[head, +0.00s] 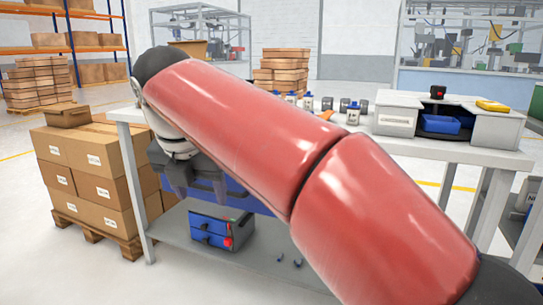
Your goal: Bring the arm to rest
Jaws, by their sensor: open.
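My arm, with large red links (245,120), stretches across the middle of the head view from the lower right to the upper left. Its dark elbow-like joint is at the upper left, in front of the table's left end. My gripper (200,190) hangs below it, dark grey, with its fingers pointing down and spread apart. It is near the left end of the table, in front of its lower part. I see nothing between the fingers. The red links hide part of the table and whatever lies behind them.
The light table (450,155) holds a grey station (400,115) with a blue bin (440,124), and several small parts. A blue toolbox (220,228) sits on its lower shelf. Cartons (85,165) on a pallet stand close at left. Open floor lies at the front left.

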